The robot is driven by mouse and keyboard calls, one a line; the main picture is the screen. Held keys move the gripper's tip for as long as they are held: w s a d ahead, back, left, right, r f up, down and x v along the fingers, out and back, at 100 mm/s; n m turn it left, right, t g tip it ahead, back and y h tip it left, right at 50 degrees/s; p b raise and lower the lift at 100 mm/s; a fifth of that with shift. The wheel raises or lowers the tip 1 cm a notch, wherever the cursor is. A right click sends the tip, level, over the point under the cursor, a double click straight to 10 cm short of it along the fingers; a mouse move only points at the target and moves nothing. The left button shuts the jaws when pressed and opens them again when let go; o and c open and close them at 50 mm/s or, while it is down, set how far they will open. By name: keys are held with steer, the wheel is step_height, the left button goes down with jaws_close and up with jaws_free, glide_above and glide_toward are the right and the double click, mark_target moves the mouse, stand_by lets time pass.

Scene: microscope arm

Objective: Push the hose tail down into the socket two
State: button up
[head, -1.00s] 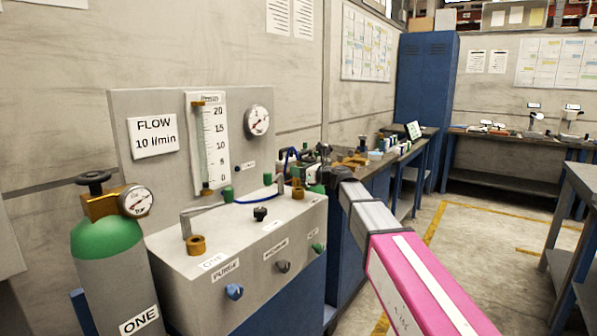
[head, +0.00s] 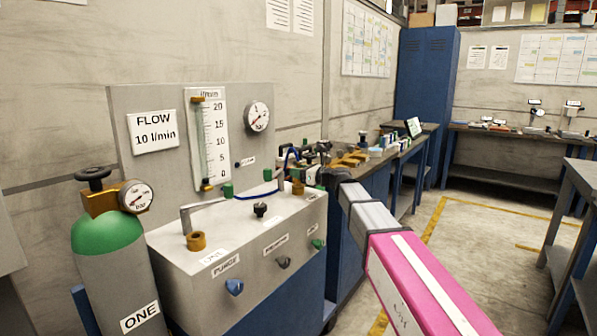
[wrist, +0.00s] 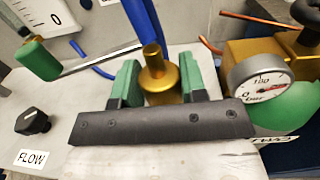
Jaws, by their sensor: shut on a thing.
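My gripper (wrist: 158,85) has its two green fingers on either side of the brass hose tail (wrist: 155,72), shut on it. A blue hose (wrist: 142,20) runs beside the tail's top in the wrist view. The black gripper body hides the tail's lower end and whatever lies under it, so I cannot tell how deep it sits. In the head view a brass fitting (head: 298,188) shows at the right end of the grey panel box, just left of my arm's end; I cannot tell there whether it is socket two or the tail.
Socket one (head: 196,241) has a grey bent pipe. A black knob (head: 260,210) stands on the box top. A green-topped cylinder (head: 106,230) with a gauge (head: 136,196) stands at left. In the wrist view another gauge (wrist: 260,80) is close on the right.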

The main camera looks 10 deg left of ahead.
steer(key=shift+f, duration=0.95)
steer(key=o, duration=1.1)
steer(key=v, duration=1)
steer(key=shift+s+d, duration=0.15)
steer(key=shift+d, duration=0.2)
